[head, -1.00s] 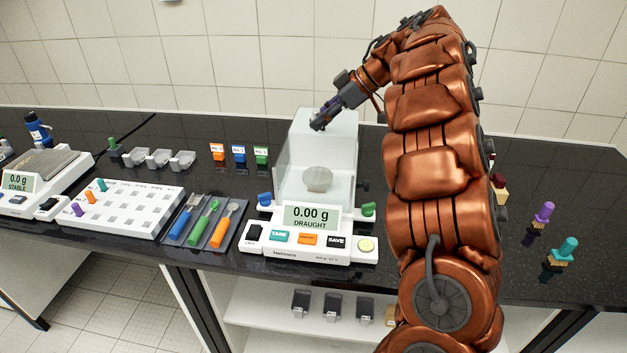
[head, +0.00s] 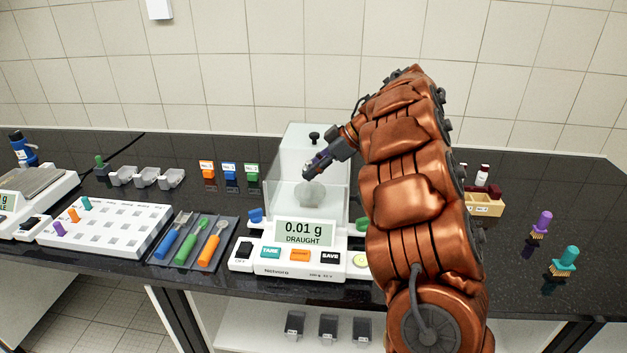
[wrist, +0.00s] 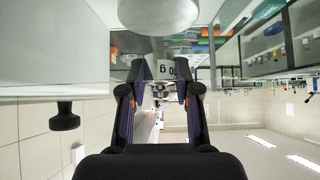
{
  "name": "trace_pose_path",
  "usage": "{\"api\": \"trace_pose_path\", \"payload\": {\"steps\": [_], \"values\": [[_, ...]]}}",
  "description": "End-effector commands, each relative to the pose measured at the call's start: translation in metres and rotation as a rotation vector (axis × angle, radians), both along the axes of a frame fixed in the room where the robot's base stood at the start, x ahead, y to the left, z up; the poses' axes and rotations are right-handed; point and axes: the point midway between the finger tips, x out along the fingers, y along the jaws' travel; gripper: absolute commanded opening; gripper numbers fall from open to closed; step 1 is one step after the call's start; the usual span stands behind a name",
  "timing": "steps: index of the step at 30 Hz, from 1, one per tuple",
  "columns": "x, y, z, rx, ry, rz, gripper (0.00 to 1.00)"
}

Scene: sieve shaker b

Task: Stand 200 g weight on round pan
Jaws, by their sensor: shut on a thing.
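The round pan (head: 312,195) is a pale disc inside the balance's clear draught shield. It also shows at the top edge of the wrist view (wrist: 158,12). My gripper (head: 307,172) overlaps the pan's upper edge in the head view; whether it touches the pan is unclear. The balance display (head: 304,231) reads 0.01 g and DRAUGHT.
The shield's black knob (head: 314,138) stands just behind my wrist. Blue, green and orange tools lie on a dark tray (head: 192,242) to the left, beside a white holed block (head: 105,226). Purple and teal brushes (head: 566,262) stand at the right.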

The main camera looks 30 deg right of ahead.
Motion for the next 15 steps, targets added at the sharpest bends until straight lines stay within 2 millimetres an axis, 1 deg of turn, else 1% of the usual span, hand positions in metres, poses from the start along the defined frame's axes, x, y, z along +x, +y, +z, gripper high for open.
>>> {"api": "trace_pose_path", "payload": {"steps": [3, 7, 10, 15], "values": [[0.0, 0.001, -0.016, 0.0, 0.002, 0.0, 0.0], [0.0, 0.001, -0.031, 0.0, 0.001, 0.001, 0.0], [0.0, 0.001, -0.036, 0.0, 0.001, 0.001, 0.0], [0.0, 0.001, -0.036, -0.001, 0.0, 0.001, 0.0]]}}
